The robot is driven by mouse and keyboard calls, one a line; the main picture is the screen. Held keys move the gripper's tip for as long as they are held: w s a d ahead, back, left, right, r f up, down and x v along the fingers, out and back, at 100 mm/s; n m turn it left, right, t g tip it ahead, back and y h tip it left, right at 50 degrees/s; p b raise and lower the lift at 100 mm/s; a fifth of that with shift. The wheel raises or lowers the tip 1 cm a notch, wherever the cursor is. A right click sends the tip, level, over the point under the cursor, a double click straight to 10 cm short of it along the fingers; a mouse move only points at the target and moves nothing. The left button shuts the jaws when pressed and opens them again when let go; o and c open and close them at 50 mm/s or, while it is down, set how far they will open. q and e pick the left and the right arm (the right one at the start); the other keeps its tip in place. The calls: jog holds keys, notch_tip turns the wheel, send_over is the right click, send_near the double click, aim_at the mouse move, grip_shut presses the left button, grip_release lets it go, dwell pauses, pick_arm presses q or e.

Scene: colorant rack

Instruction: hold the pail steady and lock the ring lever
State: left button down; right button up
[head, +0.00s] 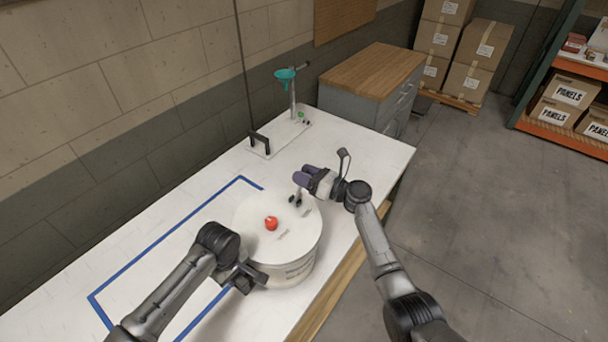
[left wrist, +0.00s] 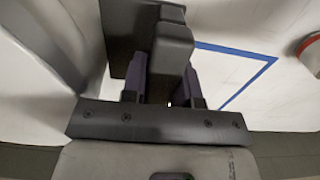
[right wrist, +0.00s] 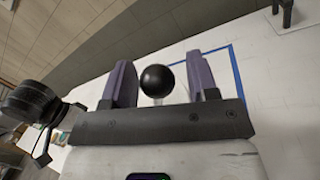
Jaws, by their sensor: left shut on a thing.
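The white pail (head: 290,268) stands on the table with its round white lid (head: 250,215) on; a red cap (head: 271,223) is on the lid. My left gripper (head: 243,279) is at the pail's near left side. In the left wrist view its purple fingers are shut on a dark grey block-shaped handle (left wrist: 172,45). My right gripper (head: 304,178) is above the lid's far right edge, beside a small lever (head: 297,196). In the right wrist view a black ball knob (right wrist: 157,80) shows between its open fingers, with a gap on the right. The ring's latch is not clearly visible.
Blue tape (head: 135,262) marks a rectangle on the white table (head: 350,140). A stand with a green funnel (head: 285,75) and a black handle (head: 259,140) are at the back. A wood-topped cabinet (head: 372,70) stands beyond. Bare tabletop lies right of the funnel stand.

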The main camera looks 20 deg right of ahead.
jog(key=shift+o, duration=0.2)
jog(key=v, duration=1.2)
pick_arm(q)
jog(key=c, duration=0.8)
grip_release()
notch_tip(320, 180, up, 12)
